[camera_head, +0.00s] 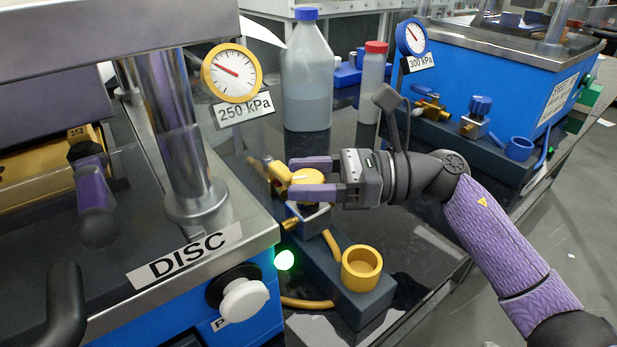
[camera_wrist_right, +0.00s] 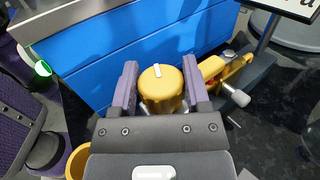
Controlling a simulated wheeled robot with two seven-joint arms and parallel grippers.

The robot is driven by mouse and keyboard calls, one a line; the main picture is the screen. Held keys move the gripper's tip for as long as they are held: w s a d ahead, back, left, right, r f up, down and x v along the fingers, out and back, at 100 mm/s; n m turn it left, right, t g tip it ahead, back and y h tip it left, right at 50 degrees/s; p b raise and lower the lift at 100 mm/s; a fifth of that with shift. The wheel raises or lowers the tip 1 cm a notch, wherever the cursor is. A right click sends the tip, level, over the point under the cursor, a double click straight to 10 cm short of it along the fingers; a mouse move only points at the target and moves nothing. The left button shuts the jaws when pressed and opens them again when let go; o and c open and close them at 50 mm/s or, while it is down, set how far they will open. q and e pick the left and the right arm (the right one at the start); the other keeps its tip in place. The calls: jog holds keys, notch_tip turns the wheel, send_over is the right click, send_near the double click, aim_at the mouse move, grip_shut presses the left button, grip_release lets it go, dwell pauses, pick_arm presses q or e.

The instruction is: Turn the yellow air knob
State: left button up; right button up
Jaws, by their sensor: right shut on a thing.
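The yellow air knob (camera_head: 306,177) sits on a small valve block beside the blue DISC press. It also shows in the right wrist view (camera_wrist_right: 161,88), with a white pointer mark on its top. My right gripper (camera_head: 312,178) comes in from the right and is shut on the knob, with one purple finger on each side of it. The fingers also flank the knob in the right wrist view (camera_wrist_right: 160,85). A yellow-rimmed gauge (camera_head: 232,73) with a 250 kPa label stands behind, its needle pointing to the upper left. My left gripper is not clearly visible.
A yellow ring cup (camera_head: 361,267) stands on the dark block in front of the knob. A clear bottle with a blue cap (camera_head: 307,80) and a red-capped bottle (camera_head: 372,85) stand behind. A second blue press (camera_head: 500,80) with a blue gauge (camera_head: 411,38) is at the back right.

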jog(key=o, duration=1.1)
jog(key=shift+o, duration=0.9)
pick_arm(q)
jog(key=shift+a, duration=0.25)
pick_arm(e)
jog(key=d, duration=1)
jog(key=shift+w, duration=0.1)
